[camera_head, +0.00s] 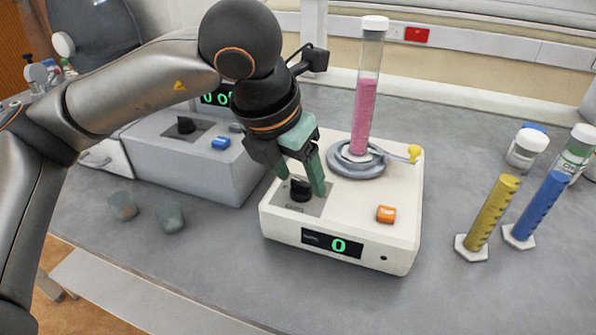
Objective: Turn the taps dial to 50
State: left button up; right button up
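A white tapping machine (388,246) stands on the grey bench with a green "0" on its front display (332,243). Its black taps dial (300,189) sits on a grey plate at the top left of the machine. My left gripper (301,187) points down over the dial, with its green fingers apart on either side of it. I cannot tell whether the fingers touch the dial. An orange button marked TAP (386,214) is to the right of the dial. A tall cylinder of pink powder (363,110) stands upright on the machine's round platform. My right gripper is not in view.
A grey machine (190,165) with a dial and blue button stands at the left behind my arm. Two small cups (169,216) are on the bench. The front bench is clear.

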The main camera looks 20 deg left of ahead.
pick_arm(q)
grip_shut()
dwell(0.3)
